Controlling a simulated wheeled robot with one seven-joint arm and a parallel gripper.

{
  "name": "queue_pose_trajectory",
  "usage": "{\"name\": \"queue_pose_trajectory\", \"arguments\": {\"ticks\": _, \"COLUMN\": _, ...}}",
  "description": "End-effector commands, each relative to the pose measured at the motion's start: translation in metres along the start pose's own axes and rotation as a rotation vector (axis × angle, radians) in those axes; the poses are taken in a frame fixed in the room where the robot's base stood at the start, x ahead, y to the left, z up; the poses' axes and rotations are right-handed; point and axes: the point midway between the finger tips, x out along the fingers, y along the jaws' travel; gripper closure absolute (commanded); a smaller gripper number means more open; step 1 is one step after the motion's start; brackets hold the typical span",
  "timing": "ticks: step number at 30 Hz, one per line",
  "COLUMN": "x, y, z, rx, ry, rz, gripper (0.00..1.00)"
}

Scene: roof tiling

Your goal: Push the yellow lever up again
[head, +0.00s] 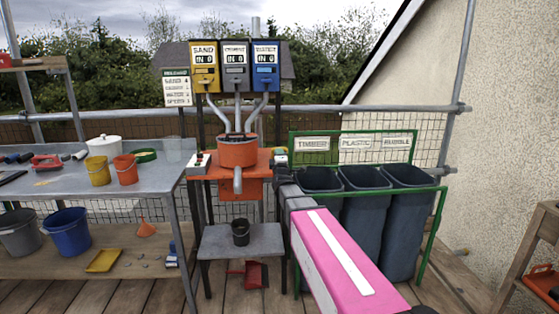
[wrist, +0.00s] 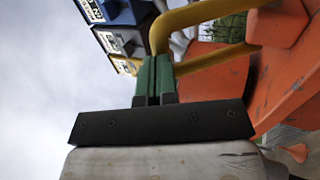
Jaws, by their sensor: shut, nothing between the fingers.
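My gripper (wrist: 154,62) is shut and empty, its two green fingers side by side in the wrist view. Yellow bent bars (wrist: 203,13) rise from an orange block on the orange surface, just beyond and beside the fingertips. One bar passes very close to the tips; I cannot tell whether they touch. I cannot tell which bar is the lever and which a guard. In the head view, my arm reaches to the right edge of the orange mixing stand (head: 238,163).
The sand (head: 205,68), middle (head: 236,68) and water (head: 266,68) dispensers hang above the stand. Dark bins (head: 368,205) stand close to the right of my arm. A workbench (head: 75,184) with buckets is at left.

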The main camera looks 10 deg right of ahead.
Motion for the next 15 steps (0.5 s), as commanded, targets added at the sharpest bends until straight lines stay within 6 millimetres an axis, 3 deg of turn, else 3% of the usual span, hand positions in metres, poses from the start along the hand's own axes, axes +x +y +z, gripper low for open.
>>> {"name": "queue_pose_trajectory", "arguments": {"ticks": 15, "x": 0.024, "y": 0.010, "z": 0.000, "rx": 0.000, "ry": -0.001, "rz": 0.004, "gripper": 1.00}}
